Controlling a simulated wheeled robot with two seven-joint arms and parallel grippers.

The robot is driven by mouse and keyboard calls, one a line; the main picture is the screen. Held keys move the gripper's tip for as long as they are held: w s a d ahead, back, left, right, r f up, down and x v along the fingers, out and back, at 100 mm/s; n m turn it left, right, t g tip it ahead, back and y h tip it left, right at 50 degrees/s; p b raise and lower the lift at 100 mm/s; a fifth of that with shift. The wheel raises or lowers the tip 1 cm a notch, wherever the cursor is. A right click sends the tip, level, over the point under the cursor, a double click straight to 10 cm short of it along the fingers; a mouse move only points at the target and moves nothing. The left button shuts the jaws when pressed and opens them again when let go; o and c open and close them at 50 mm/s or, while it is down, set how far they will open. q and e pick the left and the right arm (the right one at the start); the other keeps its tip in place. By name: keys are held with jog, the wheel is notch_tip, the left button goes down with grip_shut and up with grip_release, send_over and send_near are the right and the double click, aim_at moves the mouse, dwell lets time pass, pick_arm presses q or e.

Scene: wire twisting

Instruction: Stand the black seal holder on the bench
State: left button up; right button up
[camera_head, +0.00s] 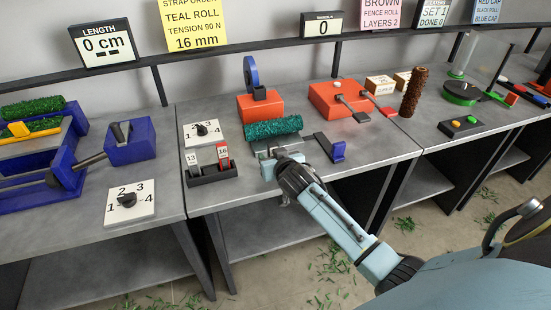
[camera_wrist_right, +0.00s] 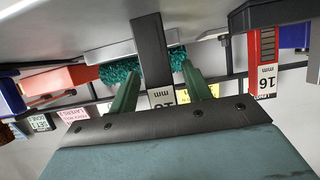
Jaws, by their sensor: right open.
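The black seal holder (camera_wrist_right: 151,48) is an upright dark bar with a white number label at its upper end, seen upside down in the right wrist view. It stands between the two green fingers of my right gripper (camera_wrist_right: 160,88), with a gap on either side. The palm edge hides part of its label. Its foot reaches the bench top. In the head view my right gripper (camera_head: 270,165) is in front of the teal roll (camera_head: 272,128), and I cannot make out the holder clearly there. My right gripper is open. My left gripper is out of view.
A black rack (camera_head: 212,175) with 13 and 16 labelled holders is just left of my right gripper. A blue block on a black base (camera_head: 338,151) is to its right. Red machines (camera_head: 330,98) stand behind. Bare bench (camera_head: 385,145) lies to the right.

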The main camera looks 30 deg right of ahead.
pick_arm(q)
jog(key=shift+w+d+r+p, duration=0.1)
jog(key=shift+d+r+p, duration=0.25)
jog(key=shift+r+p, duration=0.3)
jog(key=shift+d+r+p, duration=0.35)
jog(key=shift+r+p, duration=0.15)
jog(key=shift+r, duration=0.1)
pick_arm(e)
jog(key=v, duration=1.2)
jog(key=shift+r, duration=0.1)
